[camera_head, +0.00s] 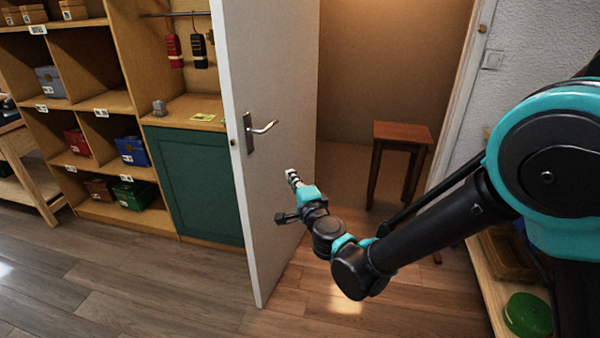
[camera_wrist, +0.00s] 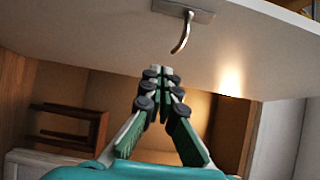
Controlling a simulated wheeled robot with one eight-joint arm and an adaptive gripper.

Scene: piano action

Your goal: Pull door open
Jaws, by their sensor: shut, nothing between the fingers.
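The white door (camera_head: 275,85) stands open, swung out from its frame, with its edge toward me. Its metal lever handle (camera_head: 264,128) sits on a plate on the door's face; the handle also shows at the top of the wrist view (camera_wrist: 183,32). My gripper (camera_head: 291,174) is below and to the right of the handle, in front of the door face. In the wrist view its fingers (camera_wrist: 160,75) are shut with nothing between them. The handle is apart from the fingertips. I cannot tell whether the fingers touch the door.
Through the doorway stands a brown wooden stool (camera_head: 402,133). Left of the door are a green cabinet (camera_head: 197,185) and wooden shelves (camera_head: 90,104) with small boxes. A low shelf with a green round item (camera_head: 528,315) is at the lower right. Open floor (camera_head: 130,290) lies at the front left.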

